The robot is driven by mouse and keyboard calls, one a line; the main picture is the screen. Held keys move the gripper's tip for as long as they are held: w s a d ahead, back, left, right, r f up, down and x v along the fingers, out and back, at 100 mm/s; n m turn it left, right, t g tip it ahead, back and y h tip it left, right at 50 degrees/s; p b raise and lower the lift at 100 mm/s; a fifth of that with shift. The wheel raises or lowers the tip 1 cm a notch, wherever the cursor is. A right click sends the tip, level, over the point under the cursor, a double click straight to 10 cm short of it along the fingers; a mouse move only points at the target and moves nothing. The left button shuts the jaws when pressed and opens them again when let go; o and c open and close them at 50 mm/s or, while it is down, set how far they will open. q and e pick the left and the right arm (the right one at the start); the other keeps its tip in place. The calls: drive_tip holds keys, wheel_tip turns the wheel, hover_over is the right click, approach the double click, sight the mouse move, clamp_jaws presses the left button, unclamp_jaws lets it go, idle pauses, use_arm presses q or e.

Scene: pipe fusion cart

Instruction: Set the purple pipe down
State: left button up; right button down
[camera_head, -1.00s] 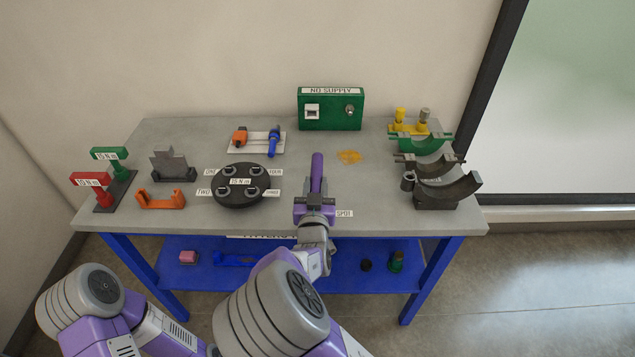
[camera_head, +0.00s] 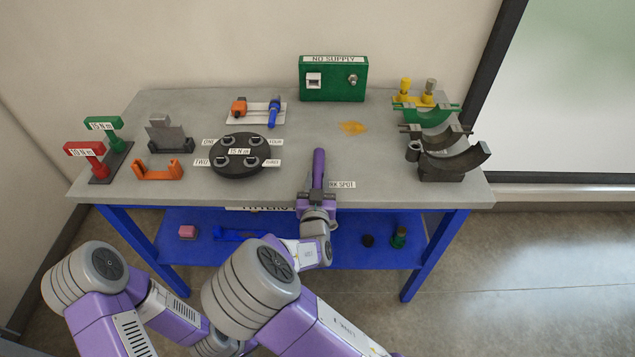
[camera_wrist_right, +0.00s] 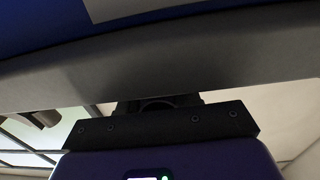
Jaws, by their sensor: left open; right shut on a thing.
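The purple pipe (camera_head: 318,165) shows in the head view at the front edge of the table, its free end pointing up the picture. My right gripper (camera_head: 317,194) is shut on its lower end. The pipe overlaps the grey tabletop in the picture; whether it touches it I cannot tell. A white label (camera_head: 342,184), partly covered and reading "RK SPOT", lies just right of the gripper. The right wrist view shows the dark gripper body (camera_wrist_right: 160,128) and a grey bar across it; I cannot make out the pipe there. My left arm is low at the left, its jaws out of sight.
The grey table (camera_head: 290,185) holds a black round plate (camera_head: 240,155) left of the pipe and an orange bracket (camera_head: 157,170) further left. Dark half-round cradles (camera_head: 455,165) stand at the right. A yellow-orange patch (camera_head: 353,127) lies behind the pipe. A blue shelf (camera_head: 340,260) is below.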

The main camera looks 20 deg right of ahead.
drive_tip(key=shift+f, duration=0.25)
drive_tip(key=c, duration=0.8)
unclamp_jaws()
drive_tip(key=shift+r, duration=0.1)
